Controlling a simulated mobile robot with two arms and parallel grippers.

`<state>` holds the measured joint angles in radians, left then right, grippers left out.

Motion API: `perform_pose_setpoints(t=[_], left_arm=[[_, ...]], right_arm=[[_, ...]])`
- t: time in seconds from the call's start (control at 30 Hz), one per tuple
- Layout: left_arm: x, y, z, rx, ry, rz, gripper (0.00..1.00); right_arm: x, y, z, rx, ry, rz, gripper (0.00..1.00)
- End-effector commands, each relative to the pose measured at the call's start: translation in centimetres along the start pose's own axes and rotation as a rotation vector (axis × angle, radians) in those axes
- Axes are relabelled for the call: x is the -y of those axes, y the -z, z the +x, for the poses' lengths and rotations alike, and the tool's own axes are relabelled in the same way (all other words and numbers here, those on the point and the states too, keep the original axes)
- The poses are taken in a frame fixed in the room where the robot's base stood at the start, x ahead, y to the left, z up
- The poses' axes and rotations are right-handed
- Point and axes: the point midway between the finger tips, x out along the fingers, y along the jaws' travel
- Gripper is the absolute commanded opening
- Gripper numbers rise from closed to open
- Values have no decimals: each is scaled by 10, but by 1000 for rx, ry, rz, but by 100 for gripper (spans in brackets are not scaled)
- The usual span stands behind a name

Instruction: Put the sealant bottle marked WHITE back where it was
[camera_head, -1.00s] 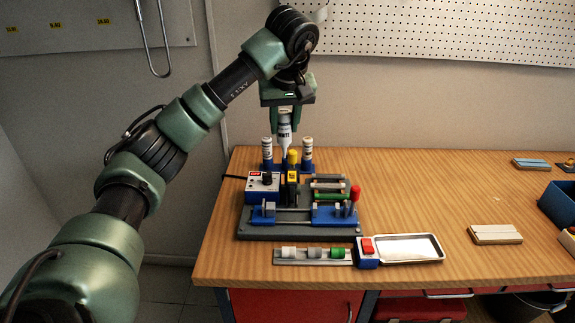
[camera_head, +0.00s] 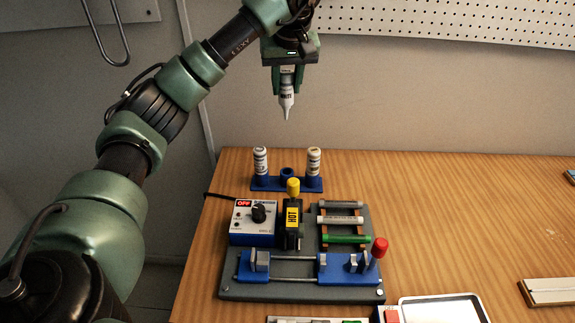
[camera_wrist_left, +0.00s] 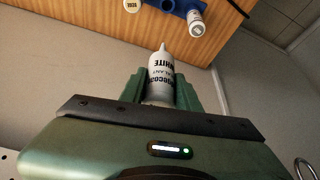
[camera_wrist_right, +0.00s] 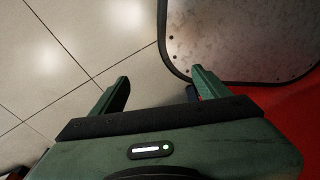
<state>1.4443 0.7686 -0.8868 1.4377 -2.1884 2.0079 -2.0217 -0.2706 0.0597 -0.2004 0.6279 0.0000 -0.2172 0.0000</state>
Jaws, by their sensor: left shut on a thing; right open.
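My left gripper (camera_head: 287,80) is shut on the sealant bottle marked WHITE (camera_head: 286,96). It holds the bottle nozzle down in the air above the blue holder (camera_head: 312,185) at the back of the bench. The bottle and its WHITE lettering also show in the left wrist view (camera_wrist_left: 161,75). The holder has an empty middle socket (camera_head: 287,173) between two standing bottles, one at left (camera_head: 260,161) and one at right (camera_head: 313,161). The held bottle is clear of the holder. My right gripper (camera_wrist_right: 160,85) is open and empty in the right wrist view, above floor and a red surface.
In front of the holder are a control box (camera_head: 253,222) with a red OFF label, a yellow-capped HOT tool (camera_head: 292,215), a tube rack (camera_head: 341,219) and a blue clamp jig (camera_head: 290,266). A metal tray (camera_head: 443,309) lies at front. Bench to the right is mostly clear.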

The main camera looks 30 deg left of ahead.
Motion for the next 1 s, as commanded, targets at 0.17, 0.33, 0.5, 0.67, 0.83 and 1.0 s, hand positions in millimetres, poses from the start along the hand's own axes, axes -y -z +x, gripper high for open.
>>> perform_pose_setpoints(t=[0.17, 0.33, 0.5, 0.67, 0.83, 1.0], left_arm=[[-1, -10, 22, 4, 1, 3, 9], [0, -27, 60, 6, 2, 4, 9], [0, -44, 100, 7, 4, 4, 9], [1, -56, 132, 4, 2, 2, 9], [0, -62, 148, 1, -1, 2, 9], [0, -70, 167, 3, 1, 1, 9]], right_arm=[[-11, -24, 2, 31, -12, -7, 76], [-17, -53, 0, 74, -19, -11, 76], [-18, -49, -10, 70, -20, -11, 76], [-15, -27, -15, 38, -17, -8, 76], [-6, -18, -16, 25, -7, -3, 76], [-5, -22, -22, 32, -5, -3, 76]])
